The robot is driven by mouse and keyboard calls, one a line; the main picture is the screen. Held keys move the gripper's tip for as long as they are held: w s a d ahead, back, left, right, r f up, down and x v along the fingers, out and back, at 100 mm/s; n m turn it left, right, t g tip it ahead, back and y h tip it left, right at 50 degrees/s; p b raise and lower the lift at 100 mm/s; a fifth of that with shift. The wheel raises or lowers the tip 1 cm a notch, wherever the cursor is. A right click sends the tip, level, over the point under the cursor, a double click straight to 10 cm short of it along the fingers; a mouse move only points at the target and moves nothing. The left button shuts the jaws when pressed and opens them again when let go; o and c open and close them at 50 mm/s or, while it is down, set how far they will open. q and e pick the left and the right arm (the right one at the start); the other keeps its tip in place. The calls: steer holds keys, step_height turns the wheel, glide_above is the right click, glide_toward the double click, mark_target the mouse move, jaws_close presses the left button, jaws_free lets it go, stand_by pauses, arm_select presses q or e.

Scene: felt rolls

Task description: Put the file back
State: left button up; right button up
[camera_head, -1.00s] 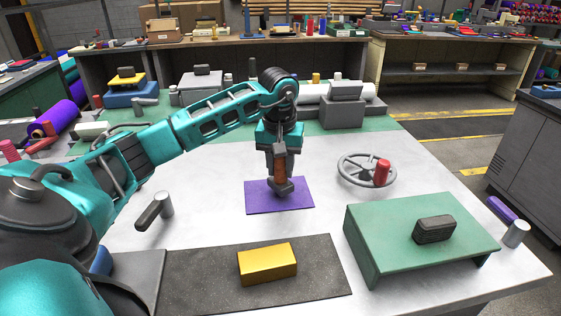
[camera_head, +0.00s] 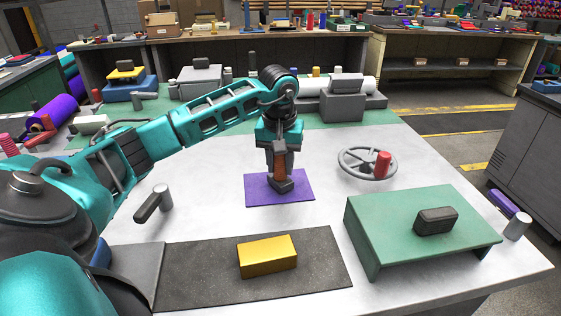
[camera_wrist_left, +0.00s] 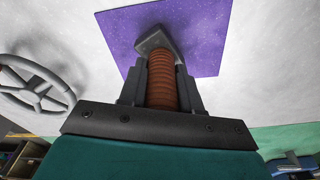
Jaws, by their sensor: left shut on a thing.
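My left gripper (camera_head: 281,165) is shut on the file (camera_head: 280,172), which has a ribbed red-brown handle and a dark grey block-like lower end. The file is upright, with its grey end pointing down over the purple mat (camera_head: 257,196). In the left wrist view the handle (camera_wrist_left: 162,82) sits between both fingers, and the grey end overlaps the purple mat (camera_wrist_left: 205,40). I cannot tell whether the grey end touches the mat. My right gripper is not in view.
A grey handwheel with a red knob (camera_head: 383,164) is right of the mat. A yellow block (camera_head: 267,257) lies on a dark mat (camera_head: 197,277) in front. A green stand (camera_head: 390,224) carries a dark block (camera_head: 435,220). A grey lever (camera_head: 150,206) stands at left.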

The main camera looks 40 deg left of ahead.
arm_select(q)
steer(key=shift+f, duration=0.2)
steer(key=o, duration=1.1)
steer(key=shift+o, duration=0.2)
steer(key=r, duration=0.8)
steer(key=s+r, duration=0.1)
steer(key=r, duration=0.3)
steer(key=shift+s+d+r+p, duration=0.1)
steer(key=shift+d+r+p, duration=0.2)
steer(key=shift+d+r, duration=0.1)
